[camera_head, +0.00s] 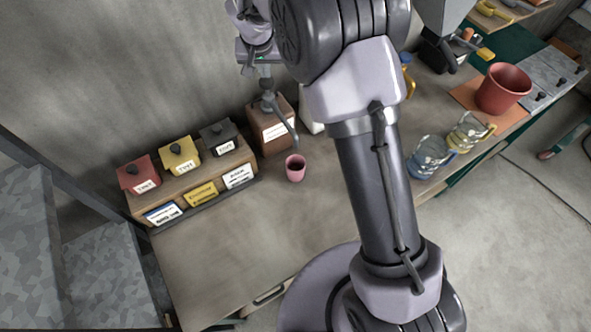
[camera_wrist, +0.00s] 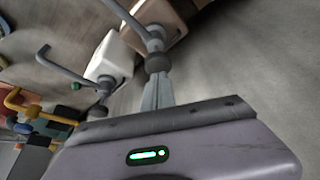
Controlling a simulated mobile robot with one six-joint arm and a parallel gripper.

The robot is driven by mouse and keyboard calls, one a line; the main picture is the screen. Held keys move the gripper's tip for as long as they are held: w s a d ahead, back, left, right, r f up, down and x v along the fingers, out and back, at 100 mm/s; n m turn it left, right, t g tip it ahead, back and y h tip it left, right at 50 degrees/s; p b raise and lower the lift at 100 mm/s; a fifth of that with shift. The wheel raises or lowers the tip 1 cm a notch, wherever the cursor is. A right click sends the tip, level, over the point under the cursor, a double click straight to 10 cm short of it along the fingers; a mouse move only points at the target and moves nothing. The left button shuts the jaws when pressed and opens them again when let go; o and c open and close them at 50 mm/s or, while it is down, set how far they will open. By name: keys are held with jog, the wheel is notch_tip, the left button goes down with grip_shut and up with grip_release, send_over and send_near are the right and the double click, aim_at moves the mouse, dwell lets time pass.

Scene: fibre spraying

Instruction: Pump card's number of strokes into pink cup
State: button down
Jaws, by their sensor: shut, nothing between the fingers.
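The pink cup (camera_head: 295,169) stands upright on the table under the spout of a brown pump dispenser (camera_head: 272,134) that bears a white label. In the wrist view the brown dispenser (camera_wrist: 166,18) is at the top, with its grey spout reaching to the upper left. My gripper (camera_head: 267,82) is shut and empty, pointing down over this pump. In the wrist view my fingertips (camera_wrist: 157,78) meet the dark pump knob (camera_wrist: 157,62); I cannot tell whether they touch it. Several cards stand before the small boxes, among them a yellow card (camera_head: 200,194); their writing is too small to read.
A white dispenser (camera_wrist: 111,57) stands beside the brown one, largely hidden by my arm in the head view. Red (camera_head: 139,175), yellow (camera_head: 180,156) and black (camera_head: 218,138) boxes stand on a wooden rack at left. Glass jugs (camera_head: 430,156) and a red pot (camera_head: 502,88) are at right. The front table is clear.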

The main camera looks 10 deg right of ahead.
aim_at(266, 81)
jog(key=shift+f+b, duration=1.85)
jog(key=shift+f, duration=0.25)
jog(key=shift+r, duration=0.1)
jog(key=shift+r+p, duration=1.35)
jog(key=shift+r, duration=0.8)
notch_tip(266, 81, up, 6)
jog(key=p, duration=0.3)
jog(key=shift+p, duration=0.35)
jog(key=shift+d, duration=0.1)
